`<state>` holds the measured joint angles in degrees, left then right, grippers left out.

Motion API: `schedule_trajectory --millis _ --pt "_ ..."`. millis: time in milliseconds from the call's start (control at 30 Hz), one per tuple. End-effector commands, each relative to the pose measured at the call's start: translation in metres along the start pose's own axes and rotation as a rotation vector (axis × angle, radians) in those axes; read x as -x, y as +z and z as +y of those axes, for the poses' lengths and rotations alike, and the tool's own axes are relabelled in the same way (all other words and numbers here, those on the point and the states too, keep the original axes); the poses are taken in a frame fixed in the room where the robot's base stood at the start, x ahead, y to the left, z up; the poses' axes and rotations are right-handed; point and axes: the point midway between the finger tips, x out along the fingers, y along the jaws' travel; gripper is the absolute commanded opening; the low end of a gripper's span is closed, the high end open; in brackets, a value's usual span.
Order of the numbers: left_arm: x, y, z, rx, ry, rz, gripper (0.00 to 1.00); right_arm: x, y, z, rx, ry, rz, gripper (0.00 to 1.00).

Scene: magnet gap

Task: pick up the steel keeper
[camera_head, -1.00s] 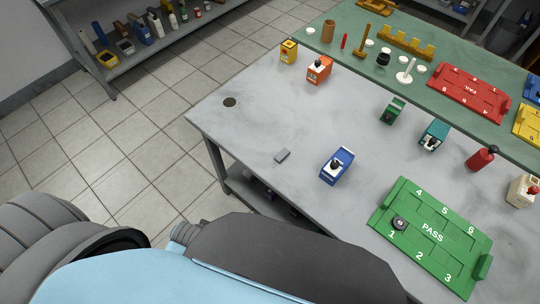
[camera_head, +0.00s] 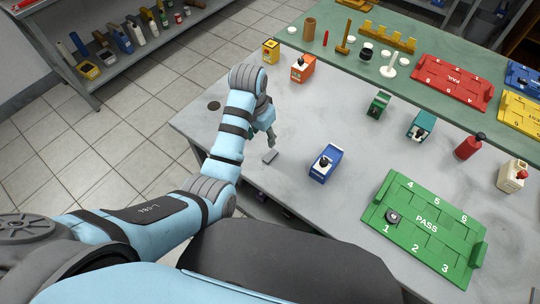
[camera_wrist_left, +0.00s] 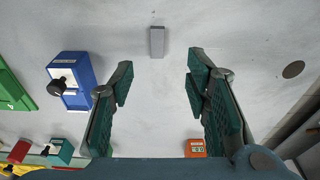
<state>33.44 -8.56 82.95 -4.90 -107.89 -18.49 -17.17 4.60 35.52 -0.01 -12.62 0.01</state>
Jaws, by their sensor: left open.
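The steel keeper is a small grey block (camera_head: 270,156) lying flat on the grey table, left of a blue box-shaped device. In the left wrist view the keeper (camera_wrist_left: 157,42) lies beyond the fingertips, roughly centred between them. My left gripper (camera_head: 271,138) is above the table close to the keeper, partly hidden behind its own arm in the head view. In the left wrist view its two green-padded fingers (camera_wrist_left: 157,75) are wide apart with nothing between them. The keeper is not touched. My right gripper is not in view.
The blue device (camera_head: 325,163) stands right of the keeper. The green PASS tray (camera_head: 452,211) lies at the lower right. Orange (camera_head: 302,68) and yellow (camera_head: 270,50) devices stand at the back left. A dark round hole or disc (camera_head: 213,106) is near the left edge. Table around the keeper is clear.

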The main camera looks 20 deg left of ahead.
Motion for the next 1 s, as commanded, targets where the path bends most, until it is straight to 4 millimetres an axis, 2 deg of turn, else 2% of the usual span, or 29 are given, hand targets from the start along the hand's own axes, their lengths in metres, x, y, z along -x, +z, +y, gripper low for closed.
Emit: schedule_trajectory --millis 33,100,167,333,567,733,833,1000 --pt "0.006 -0.010 0.002 -0.018 0.004 -0.006 0.43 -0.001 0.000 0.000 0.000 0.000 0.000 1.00" --pt "0.002 -0.015 0.004 -0.032 0.008 -0.012 0.43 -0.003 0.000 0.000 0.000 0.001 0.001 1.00" --pt "-0.012 -0.015 0.004 -0.034 0.009 -0.014 0.43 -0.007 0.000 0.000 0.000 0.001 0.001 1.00" --pt "-0.060 -0.014 0.004 -0.033 0.008 -0.012 0.43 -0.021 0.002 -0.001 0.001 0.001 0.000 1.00" --pt "-0.093 -0.013 0.004 -0.031 0.008 -0.010 0.43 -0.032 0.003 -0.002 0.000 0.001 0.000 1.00" --pt "-0.128 -0.011 0.004 -0.031 0.008 -0.010 0.43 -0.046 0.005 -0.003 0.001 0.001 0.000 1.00" --pt "-0.134 -0.011 0.004 -0.030 0.007 -0.008 0.43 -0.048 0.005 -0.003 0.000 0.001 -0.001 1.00" --pt "-0.133 -0.012 0.004 -0.030 0.007 -0.007 0.43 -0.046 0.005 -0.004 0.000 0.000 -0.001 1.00"
